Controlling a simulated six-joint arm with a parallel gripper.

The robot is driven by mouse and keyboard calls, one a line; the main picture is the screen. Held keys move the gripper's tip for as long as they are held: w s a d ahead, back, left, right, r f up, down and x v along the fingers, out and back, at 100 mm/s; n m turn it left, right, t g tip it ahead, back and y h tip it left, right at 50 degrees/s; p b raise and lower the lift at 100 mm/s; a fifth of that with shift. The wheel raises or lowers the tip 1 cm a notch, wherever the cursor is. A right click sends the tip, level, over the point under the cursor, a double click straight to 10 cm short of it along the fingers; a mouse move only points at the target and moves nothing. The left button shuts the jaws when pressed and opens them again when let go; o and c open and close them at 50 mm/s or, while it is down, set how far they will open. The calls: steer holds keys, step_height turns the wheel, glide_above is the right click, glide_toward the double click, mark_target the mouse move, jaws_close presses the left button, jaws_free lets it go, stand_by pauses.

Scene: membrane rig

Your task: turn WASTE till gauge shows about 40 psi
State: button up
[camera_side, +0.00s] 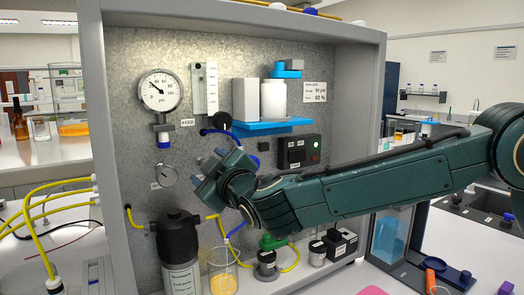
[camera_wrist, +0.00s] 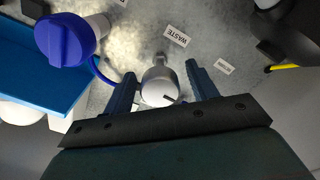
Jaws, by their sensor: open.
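The WASTE label (camera_wrist: 176,36) is on the metal panel in the wrist view, close to a round silver-white knob (camera_wrist: 159,87) with a dark mark on its face. My gripper (camera_wrist: 161,88) is open, with one finger on each side of this knob; whether either finger touches it I cannot tell. In the side view my gripper (camera_side: 208,170) is at the panel and hides the knob. The white psi gauge (camera_side: 160,91) is at the panel's upper left. Its needle points up and left, near the low-to-middle marks; the exact value is too small to read.
A blue knob (camera_wrist: 65,38) and a blue shelf (camera_wrist: 35,72) are close to my gripper.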

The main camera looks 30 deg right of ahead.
steer(key=shift+w, duration=0.45)
steer(key=c, duration=1)
